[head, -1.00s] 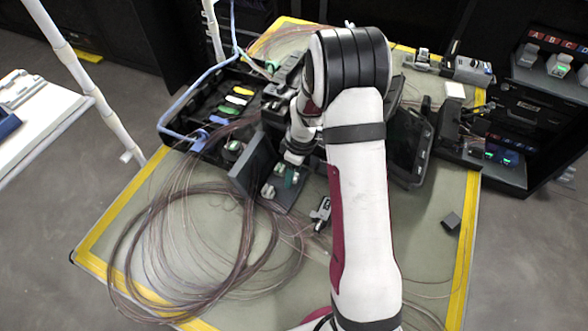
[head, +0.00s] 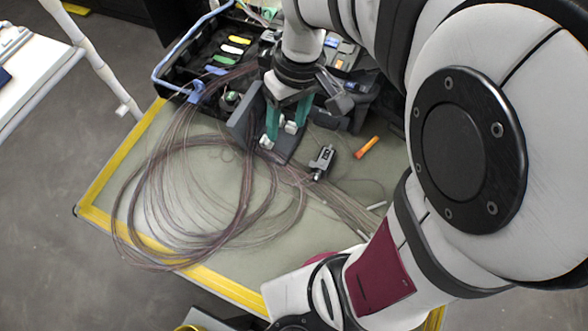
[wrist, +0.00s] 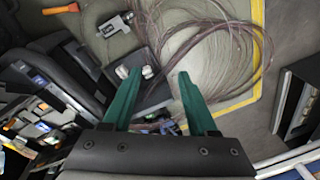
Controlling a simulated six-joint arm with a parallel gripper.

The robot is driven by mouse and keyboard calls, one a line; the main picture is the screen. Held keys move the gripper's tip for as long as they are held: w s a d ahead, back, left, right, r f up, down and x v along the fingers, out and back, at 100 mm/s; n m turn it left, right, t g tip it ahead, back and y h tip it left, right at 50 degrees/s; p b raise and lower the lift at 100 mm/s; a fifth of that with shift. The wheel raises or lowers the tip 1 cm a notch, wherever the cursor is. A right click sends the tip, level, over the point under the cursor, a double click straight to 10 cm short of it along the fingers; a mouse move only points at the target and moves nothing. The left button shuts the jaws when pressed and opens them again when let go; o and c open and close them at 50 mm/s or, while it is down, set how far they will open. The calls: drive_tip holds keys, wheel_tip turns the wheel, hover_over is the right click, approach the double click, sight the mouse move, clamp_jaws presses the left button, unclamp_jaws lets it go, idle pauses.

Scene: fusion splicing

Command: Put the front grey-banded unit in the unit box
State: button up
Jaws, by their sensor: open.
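Two small white units stand on a dark plate (head: 288,152): one at its front left (head: 266,142), the other (head: 290,127) farther back. The wrist view shows the same pair, one (wrist: 122,71) outside my left finger and one (wrist: 147,72) just inside it. Their band colours are too small to tell. My gripper (head: 287,130) has teal fingers, open and pointing down over the plate; it also shows in the wrist view (wrist: 159,74). I cannot tell whether a finger touches a unit. I cannot clearly identify the unit box.
A black case (head: 189,68) with coloured pieces stands at back left. A dark upright panel (head: 240,121) borders the plate. A small grey-black device (head: 322,160) and an orange piece (head: 367,147) lie to the right. Coiled fibre (head: 180,225) covers the mat's left; bare mat shows in front.

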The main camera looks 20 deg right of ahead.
drive_tip(key=s+a+m, duration=0.2)
drive_tip(key=s+m, duration=0.2)
drive_tip(key=s, duration=0.3)
drive_tip(key=s+a+r+m, duration=0.1)
drive_tip(key=s+m, duration=0.3)
drive_tip(key=s, duration=0.4)
drive_tip(key=shift+s+a+g, duration=0.3)
drive_tip(key=shift+a, duration=0.5)
